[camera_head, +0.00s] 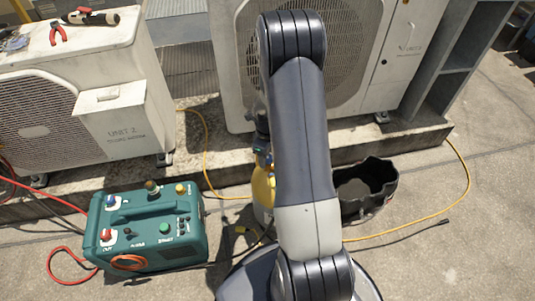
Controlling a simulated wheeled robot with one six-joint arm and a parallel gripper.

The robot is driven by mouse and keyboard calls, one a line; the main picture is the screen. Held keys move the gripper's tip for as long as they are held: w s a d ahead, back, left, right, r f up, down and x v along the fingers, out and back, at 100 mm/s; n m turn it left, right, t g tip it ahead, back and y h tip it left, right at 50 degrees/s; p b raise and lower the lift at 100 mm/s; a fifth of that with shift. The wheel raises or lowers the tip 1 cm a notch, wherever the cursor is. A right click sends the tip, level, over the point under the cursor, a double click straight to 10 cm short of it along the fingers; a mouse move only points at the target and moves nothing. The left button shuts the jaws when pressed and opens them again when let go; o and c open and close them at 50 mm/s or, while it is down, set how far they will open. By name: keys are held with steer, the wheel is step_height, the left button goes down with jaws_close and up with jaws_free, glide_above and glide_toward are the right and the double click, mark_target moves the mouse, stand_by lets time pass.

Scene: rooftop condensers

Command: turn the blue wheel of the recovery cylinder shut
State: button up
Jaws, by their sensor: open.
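The recovery cylinder (262,190), yellow above a pale grey lower part, stands on the ground in front of the middle condenser unit. My arm covers its right side. A small patch of blue (259,151) shows at its top, probably the blue wheel; how far it is turned cannot be seen. A dark part of my gripper (262,135) shows at the left edge of my arm, just above the cylinder top. The gripper is open, but its fingers are mostly hidden. I cannot tell whether it touches the wheel.
A teal recovery machine (150,232) stands left of the cylinder. A black tub (372,187) stands to the right. Yellow hose (458,200) and red hose (52,262) lie on the ground. Condenser units (395,70) stand behind on a concrete ledge. Red pliers (58,33) lie on the left unit.

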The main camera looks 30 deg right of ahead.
step_height(320, 180, up, 11)
steer(key=p, duration=0.2)
steer(key=shift+p, duration=0.4)
steer(key=shift+f, duration=0.15)
step_height(320, 180, down, 11)
steer(key=b, duration=0.3)
steer(key=shift+r, duration=0.2)
steer(key=shift+f, duration=0.15)
